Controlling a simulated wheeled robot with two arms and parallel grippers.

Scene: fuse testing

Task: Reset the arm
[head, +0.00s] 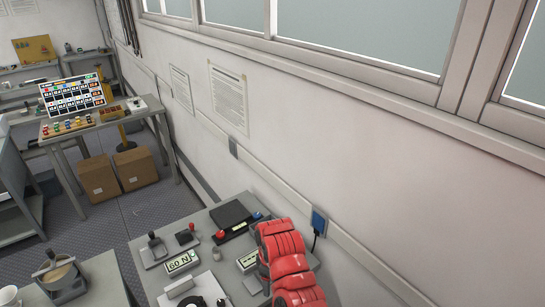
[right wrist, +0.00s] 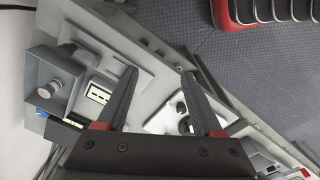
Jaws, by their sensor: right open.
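My right gripper (right wrist: 157,70) is open in the right wrist view, its two dark fingers apart with nothing between them. It hangs over the grey bench, seen from above at a slant. In the head view a red padded arm (head: 283,255) of mine reaches over the right side of the near bench (head: 205,219); its gripper is hidden there. My left gripper is in neither view.
The near bench holds a "60 N" display (head: 181,262), a lever device (head: 156,245), a black flat device (head: 230,214) and a red knob (head: 220,235). A wall socket (head: 319,221) is close to the arm. Cardboard boxes (head: 135,168) stand under the far table.

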